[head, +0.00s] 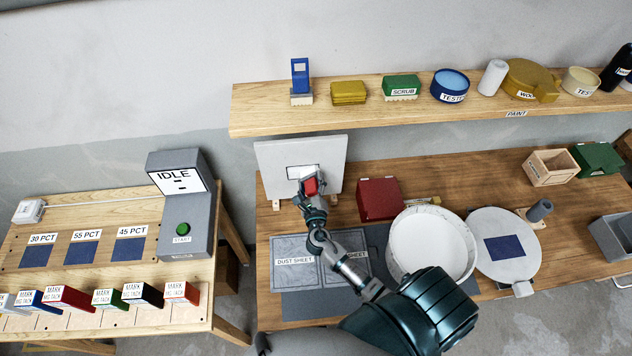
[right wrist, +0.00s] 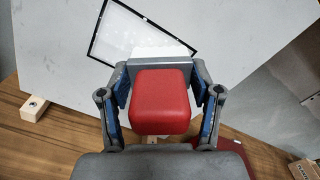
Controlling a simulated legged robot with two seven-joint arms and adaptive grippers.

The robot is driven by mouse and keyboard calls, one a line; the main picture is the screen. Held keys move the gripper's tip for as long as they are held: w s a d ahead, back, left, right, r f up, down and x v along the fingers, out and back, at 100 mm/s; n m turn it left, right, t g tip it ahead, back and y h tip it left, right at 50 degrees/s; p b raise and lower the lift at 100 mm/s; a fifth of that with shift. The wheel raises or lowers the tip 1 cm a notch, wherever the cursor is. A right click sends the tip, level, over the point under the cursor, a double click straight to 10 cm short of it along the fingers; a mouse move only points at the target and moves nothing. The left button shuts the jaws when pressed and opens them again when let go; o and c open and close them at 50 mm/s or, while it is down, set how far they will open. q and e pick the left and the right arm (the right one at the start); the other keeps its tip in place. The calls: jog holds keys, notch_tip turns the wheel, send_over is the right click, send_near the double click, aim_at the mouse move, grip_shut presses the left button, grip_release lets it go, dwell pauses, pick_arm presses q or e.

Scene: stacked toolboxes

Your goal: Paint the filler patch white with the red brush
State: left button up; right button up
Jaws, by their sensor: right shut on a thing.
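A pale grey board (head: 274,160) stands upright on the wooden bench. A black-outlined patch (head: 296,173) is on its face; in the right wrist view the patch (right wrist: 122,36) looks whitish inside. My right gripper (head: 311,190) is in front of the board, shut on the red brush (head: 311,185). The brush's red handle (right wrist: 160,101) sits between the two fingers in the right wrist view, with a grey band beyond it overlapping the patch's lower edge. My left gripper is not in view.
A red box (head: 380,199) stands right of the board. A large white round tub (head: 430,243) and a grey disc (head: 507,264) are farther right. Dust sheets (head: 294,252) lie in front. A shelf (head: 330,117) with several items hangs above. A side table (head: 60,262) is left.

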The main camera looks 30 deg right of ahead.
aim_at(311, 195)
jog(key=shift+a, duration=0.25)
jog(key=shift+s+a+f, duration=0.1)
jog(key=shift+s+a, duration=0.25)
jog(key=shift+s, duration=0.2)
jog(key=shift+v, duration=2.15)
jog(key=shift+d, duration=0.1)
